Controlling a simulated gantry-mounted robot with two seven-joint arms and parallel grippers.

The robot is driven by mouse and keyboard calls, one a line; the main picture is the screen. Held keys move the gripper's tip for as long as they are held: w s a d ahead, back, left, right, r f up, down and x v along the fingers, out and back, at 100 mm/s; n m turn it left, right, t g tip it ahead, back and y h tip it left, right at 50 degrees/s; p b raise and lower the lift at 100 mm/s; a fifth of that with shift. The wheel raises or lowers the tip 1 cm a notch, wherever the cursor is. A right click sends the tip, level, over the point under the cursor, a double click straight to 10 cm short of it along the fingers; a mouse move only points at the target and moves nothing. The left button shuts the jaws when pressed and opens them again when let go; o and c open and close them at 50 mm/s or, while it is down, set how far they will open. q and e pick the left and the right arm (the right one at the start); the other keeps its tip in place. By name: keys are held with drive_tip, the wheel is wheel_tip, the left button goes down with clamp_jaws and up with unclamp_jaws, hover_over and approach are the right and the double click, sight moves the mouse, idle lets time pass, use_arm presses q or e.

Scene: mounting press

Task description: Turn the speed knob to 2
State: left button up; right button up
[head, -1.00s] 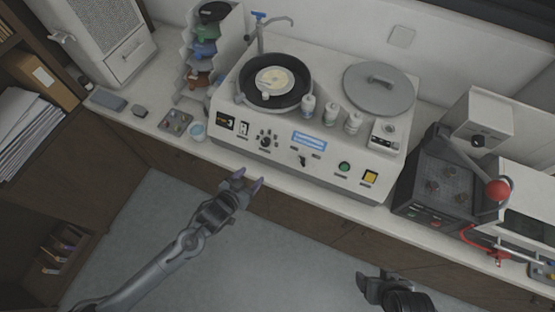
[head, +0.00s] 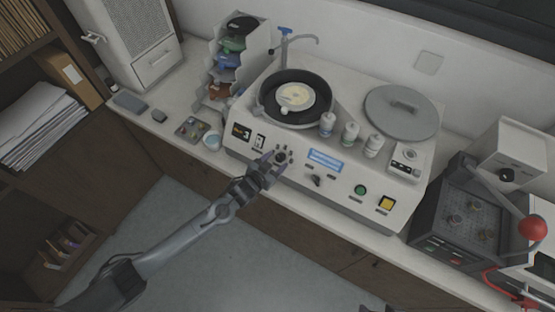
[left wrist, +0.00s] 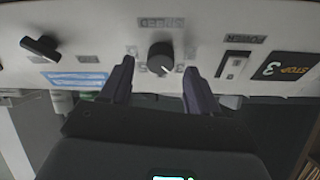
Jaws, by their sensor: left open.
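The speed knob (head: 281,157) is a small black round knob on the front panel of the white machine (head: 330,190). In the left wrist view, which shows the panel upside down, the knob (left wrist: 160,57) has a white pointer line and a SPEED label (left wrist: 161,22). Printed digits around it are partly legible; I cannot tell surely which one the pointer marks. My left gripper (head: 274,164) is open just in front of the knob. In the left wrist view its purple fingertips (left wrist: 158,78) stand on either side of the knob, apart from it.
A green button (head: 361,190) and a yellow button (head: 386,203) sit to the right.

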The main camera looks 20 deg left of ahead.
sight(281, 158)
use_arm(q)
drive_tip(key=shift+x, duration=1.05)
drive_tip(key=c, duration=1)
drive_tip(key=shift+c, duration=0.2)
drive_tip(key=shift+n, duration=0.5)
drive_tip(key=n+y+p, duration=0.1)
drive_tip(key=n, duration=0.3)
drive_tip(key=shift+d+r+p, duration=0.1)
drive_tip(key=shift+p, duration=0.2)
drive_tip(key=shift+n+y+p, duration=0.6)
drive_tip(key=shift+n+y, duration=0.2)
drive_tip(key=shift+n, duration=1.8)
